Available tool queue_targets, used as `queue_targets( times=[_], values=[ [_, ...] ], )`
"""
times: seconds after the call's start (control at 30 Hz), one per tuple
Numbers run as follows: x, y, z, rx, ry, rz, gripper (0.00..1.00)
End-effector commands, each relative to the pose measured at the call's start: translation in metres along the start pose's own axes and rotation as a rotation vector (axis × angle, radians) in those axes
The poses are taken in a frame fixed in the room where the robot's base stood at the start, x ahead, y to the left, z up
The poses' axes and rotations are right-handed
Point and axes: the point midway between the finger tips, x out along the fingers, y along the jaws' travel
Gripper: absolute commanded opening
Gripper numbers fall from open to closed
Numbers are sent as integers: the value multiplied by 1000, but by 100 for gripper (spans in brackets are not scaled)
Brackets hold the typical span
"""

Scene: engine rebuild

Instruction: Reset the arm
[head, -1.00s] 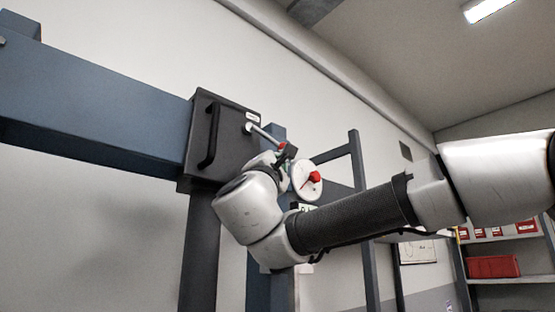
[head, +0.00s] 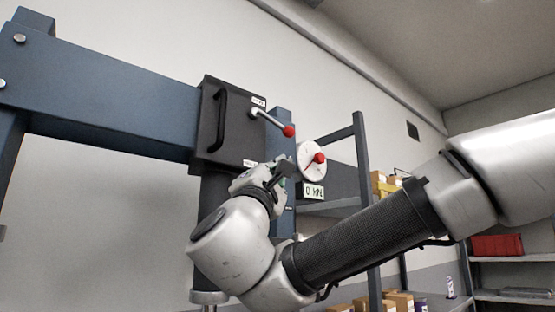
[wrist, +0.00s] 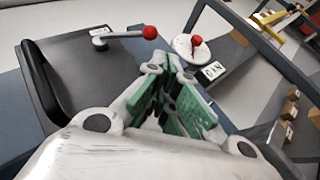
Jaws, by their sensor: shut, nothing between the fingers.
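My gripper (head: 280,176) is shut and empty, a little below the red-knobbed lever (head: 270,121) and apart from it in the head view. In the wrist view its green-padded fingers (wrist: 172,100) come together with nothing seen between them. The lever also shows there, with its red ball (wrist: 150,32) above the fingertips. The lever sticks out from a dark press box (head: 232,135) and slopes down to the right. A white round dial (head: 308,165) with a red knob is to the right of the lever, above a display (head: 313,191) reading 0 kN.
A blue press beam (head: 100,95) runs left from the box, which has a black handle (head: 222,118). Shelving with boxes (head: 400,303) stands behind my arm on the right. A red bin (head: 497,245) sits on a far shelf.

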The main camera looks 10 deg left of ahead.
Motion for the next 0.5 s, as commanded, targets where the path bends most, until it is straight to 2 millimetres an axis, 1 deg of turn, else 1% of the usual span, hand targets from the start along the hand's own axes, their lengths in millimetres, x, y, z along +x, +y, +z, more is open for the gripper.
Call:
queue_targets(
  times=[0.1,0.37,0.43,0.47,0.5],
  values=[
    [-7,-1,0,0,0,1,0],
    [-7,-2,1,-1,-2,-4,0],
    [-2,-11,6,-9,-9,-28,0],
    [2,-19,10,-15,-14,-49,0],
    [10,-32,17,-25,-23,-87,0]
  ],
)
